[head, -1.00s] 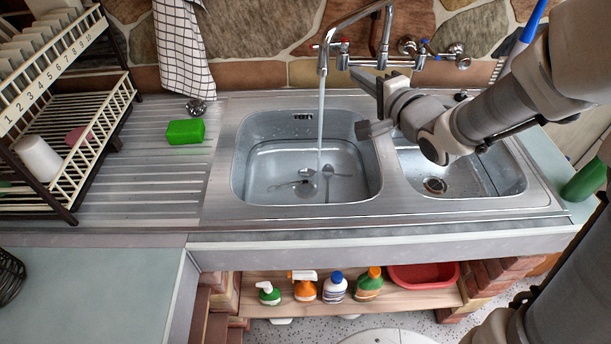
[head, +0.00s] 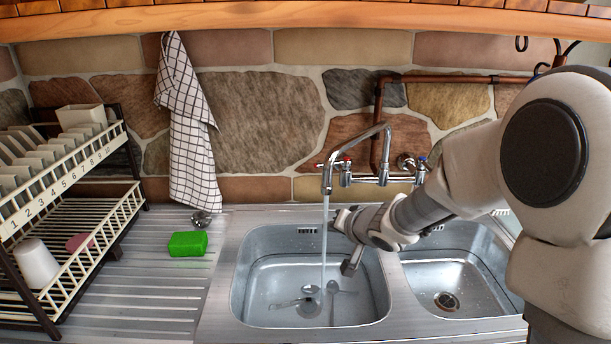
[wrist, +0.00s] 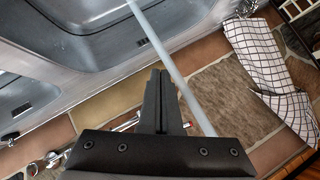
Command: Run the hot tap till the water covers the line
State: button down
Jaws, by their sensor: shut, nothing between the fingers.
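The tap (head: 357,150) on the stone wall has a red-marked handle (head: 346,161) on the left and a blue-marked one (head: 422,160) on the right. A steady water stream (head: 325,240) falls from its spout into the left basin (head: 250,290). Water lies in this basin over some cutlery (head: 300,303). I cannot make out a marked line. My gripper (head: 350,268) is shut and empty above the basin's right part, right of the stream. In the wrist view my shut fingers (wrist: 160,75) show beside the stream (wrist: 170,65).
The right basin (head: 455,280) looks empty. A green sponge (head: 188,244) lies on the drainer, and a dish rack (head: 75,240) stands at the left. A checked towel (head: 185,130) hangs on the wall. A wooden shelf (head: 250,17) crosses the top.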

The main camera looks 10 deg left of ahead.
jog(key=w+a+f+n+h+b, duration=0.2)
jog(key=w+a+f+n+h, duration=0.35)
jog(key=n, duration=0.45)
jog(key=a+r+n+t+h+b, duration=0.1)
jog(key=a+r+n+t+h, duration=0.7)
jog(key=r, duration=0.5)
jog(key=w+d+y, duration=0.1)
jog(key=w+d, duration=0.4)
jog(key=w, duration=0.2)
jog(key=shift+r+m, duration=0.2)
jog(key=shift+m, duration=0.2)
jog(key=shift+s+d+f, duration=0.1)
jog(key=shift+s+d+b, duration=0.2)
jog(key=shift+b, duration=0.5)
